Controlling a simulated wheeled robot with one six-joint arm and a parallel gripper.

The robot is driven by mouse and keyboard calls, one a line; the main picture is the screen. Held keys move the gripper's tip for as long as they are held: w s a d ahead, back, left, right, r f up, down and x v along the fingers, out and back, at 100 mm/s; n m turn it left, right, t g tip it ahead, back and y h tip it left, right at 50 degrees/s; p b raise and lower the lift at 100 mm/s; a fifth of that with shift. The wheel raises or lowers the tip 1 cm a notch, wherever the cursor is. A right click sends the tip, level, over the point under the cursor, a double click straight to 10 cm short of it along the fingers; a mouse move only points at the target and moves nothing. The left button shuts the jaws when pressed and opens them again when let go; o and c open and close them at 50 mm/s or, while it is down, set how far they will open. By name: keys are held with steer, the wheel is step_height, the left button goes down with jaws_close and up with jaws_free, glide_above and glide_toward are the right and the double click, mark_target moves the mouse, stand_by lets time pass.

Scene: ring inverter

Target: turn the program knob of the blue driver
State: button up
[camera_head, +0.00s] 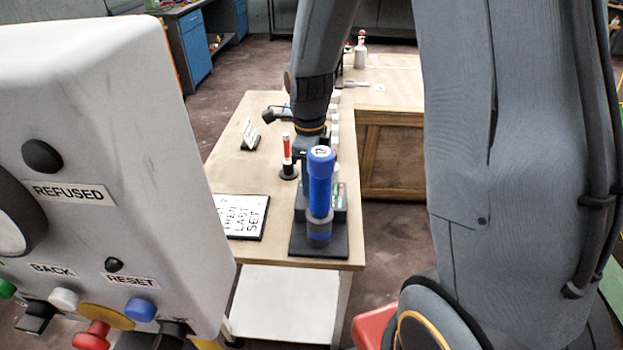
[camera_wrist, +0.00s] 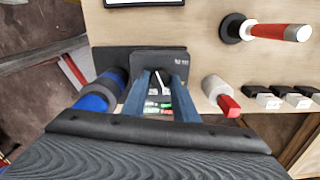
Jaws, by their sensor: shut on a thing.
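The blue driver (camera_head: 320,190) stands upright in a dark stand near the front edge of the wooden bench. In the wrist view the blue driver (camera_wrist: 97,98) is left of my fingers. Its dark control box (camera_head: 340,205) is just behind it, with small green and red marks (camera_wrist: 155,108) showing between my fingers in the wrist view. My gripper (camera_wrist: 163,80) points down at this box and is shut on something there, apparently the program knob. In the head view the driver partly covers my gripper (camera_head: 304,150).
A red driver (camera_head: 287,150) stands close to the left of my gripper. A sign (camera_head: 245,215) lies on the bench at left. A row of pale blocks (camera_head: 333,120) runs behind. A white panel with knobs (camera_head: 110,150) fills the left foreground.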

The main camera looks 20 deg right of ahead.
steer(key=n+p, duration=0.1)
steer(key=n, duration=0.3)
steer(key=shift+r+p, duration=0.1)
steer(key=shift+p, duration=0.25)
steer(key=shift+n+p, duration=0.5)
steer(key=shift+n, duration=1.1)
steer(key=shift+a, duration=0.1)
steer(key=o, duration=1)
steer(key=shift+r+b, duration=0.7)
steer(key=shift+r, duration=3.1)
